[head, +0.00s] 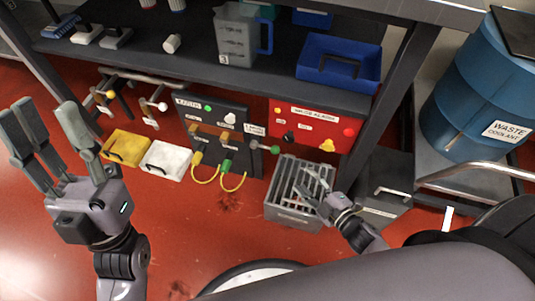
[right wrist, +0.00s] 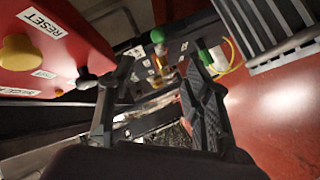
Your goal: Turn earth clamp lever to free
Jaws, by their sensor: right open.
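A short lever with a green ball knob (head: 275,149) sticks out at the right edge of the dark panel (head: 213,122) under the bench. I take it for the earth clamp lever; its label is too small to read. In the right wrist view the green knob (right wrist: 157,36) shows beyond and between the fingers. My right gripper (head: 316,192) is open and empty, over the grey slatted crate, right of and apart from the knob. Its spread fingers (right wrist: 160,82) also show in the right wrist view. My left gripper (head: 47,108) is open and empty at far left.
A red panel (head: 335,128) with a yellow knob (right wrist: 20,55) stands right of the lever. Yellow cables (head: 233,183) loop below the dark panel. The grey slatted crate (head: 290,215) stands on the floor. A blue drum (head: 475,95) is at right.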

